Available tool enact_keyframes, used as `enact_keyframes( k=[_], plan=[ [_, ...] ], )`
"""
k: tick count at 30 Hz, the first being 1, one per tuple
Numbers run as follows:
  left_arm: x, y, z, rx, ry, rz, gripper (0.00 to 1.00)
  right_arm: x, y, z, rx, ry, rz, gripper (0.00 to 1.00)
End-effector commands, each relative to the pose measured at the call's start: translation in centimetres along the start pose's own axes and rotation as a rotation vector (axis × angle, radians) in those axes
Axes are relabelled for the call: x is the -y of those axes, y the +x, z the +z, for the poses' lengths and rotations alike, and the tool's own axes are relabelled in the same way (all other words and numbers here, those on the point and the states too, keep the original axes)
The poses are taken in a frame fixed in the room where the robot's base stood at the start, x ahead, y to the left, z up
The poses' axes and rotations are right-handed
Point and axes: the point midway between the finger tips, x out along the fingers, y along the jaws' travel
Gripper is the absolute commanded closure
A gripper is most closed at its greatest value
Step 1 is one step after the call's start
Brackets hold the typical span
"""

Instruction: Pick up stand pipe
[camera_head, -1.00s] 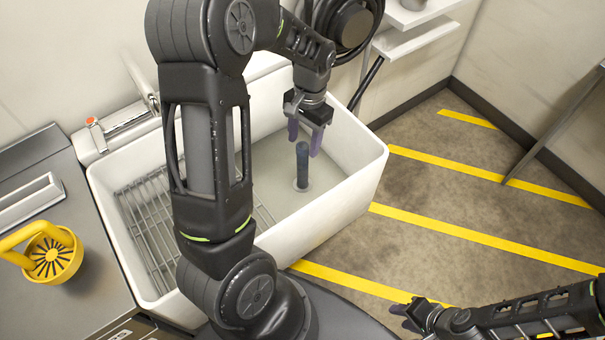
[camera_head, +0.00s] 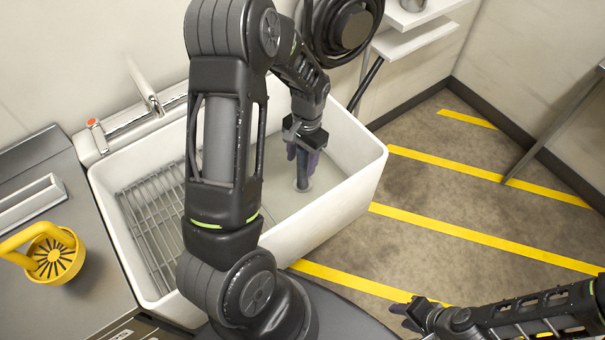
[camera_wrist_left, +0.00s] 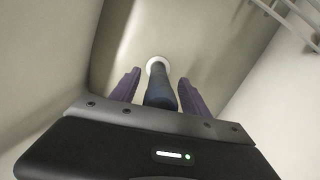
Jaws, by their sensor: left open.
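The stand pipe (camera_head: 302,177) is a dark blue upright tube on a pale round base in the floor of the white sink (camera_head: 338,200). My left gripper (camera_head: 303,158) is over it, with its purple fingers lowered around the upper part of the pipe. In the left wrist view, the pipe (camera_wrist_left: 160,92) stands between the two open fingers, with a gap visible on each side. The pipe's top is hidden by the gripper in the head view. My right gripper (camera_head: 408,314) is low at the right, above the floor, and small in view.
A wire rack (camera_head: 152,225) lies in the left part of the sink. A tap (camera_head: 145,92) stands at the back wall. A yellow basket strainer (camera_head: 50,255) sits on the left counter. The striped floor on the right is clear.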

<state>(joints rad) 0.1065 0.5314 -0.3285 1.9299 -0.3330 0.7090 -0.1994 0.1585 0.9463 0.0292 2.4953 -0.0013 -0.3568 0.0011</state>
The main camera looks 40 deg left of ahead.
Motion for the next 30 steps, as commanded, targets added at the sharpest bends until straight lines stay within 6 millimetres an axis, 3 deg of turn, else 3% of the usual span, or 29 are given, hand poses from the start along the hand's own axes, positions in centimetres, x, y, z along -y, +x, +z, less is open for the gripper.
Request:
enact_keyframes(
  k=[17, 30],
  plan=[
    [-0.01, 0.05, -0.03, -0.001, 0.001, 0.000, 0.46, 0.00, 0.00, 0.00, 0.000, 0.000, 0.000, 0.64],
    [-0.01, 0.05, -0.03, -0.001, 0.001, 0.000, 0.80, 0.00, 0.00, 0.01, 0.000, 0.000, 0.000, 0.64]
  ],
)
